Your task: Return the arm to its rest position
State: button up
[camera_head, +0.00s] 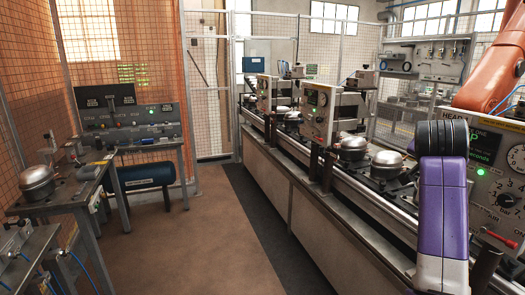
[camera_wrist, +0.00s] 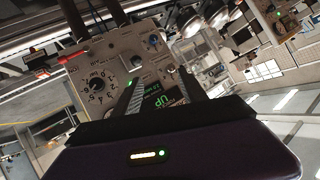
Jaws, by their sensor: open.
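My purple arm (camera_head: 443,215) stands upright at the right of the head view, in front of the grey test panel (camera_head: 503,170). My gripper's fingers are not clear there. In the wrist view my gripper (camera_wrist: 160,84) shows two dark fingers set apart, with nothing held between them. Behind them the test panel (camera_wrist: 112,62), with its dial and green display, appears turned over. The panel covers much of the view beyond the fingers, and I cannot tell its distance from them.
A conveyor line (camera_head: 345,215) with several silver compressors (camera_head: 388,163) on pallets runs along the right. An orange robot arm (camera_head: 495,68) hangs at the upper right. A workbench (camera_head: 62,198) with a compressor stands left. The brown floor (camera_head: 190,250) between is clear.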

jog(key=s+a+f+n+t+y, duration=0.5)
jog(key=s+a+f+n+t, duration=0.45)
jog(key=s+a+f, duration=0.75)
jog(key=s+a+f+g+y, duration=0.1)
jog(key=s+a+f, duration=0.1)
jog(key=s, duration=1.1)
jog(key=s+a+f+n+g+y, duration=0.1)
jog(key=s+f, duration=0.4)
jog(key=s, duration=0.8)
jog(key=s+a+f+n+g+y, duration=0.1)
jog(key=s+f, duration=0.3)
jog(key=s, duration=1)
jog(key=shift+a+f+g+b, duration=0.15)
jog(key=shift+a+g+b, duration=0.2)
jog(key=shift+a+g, duration=0.5)
jog(key=shift+s, duration=0.1)
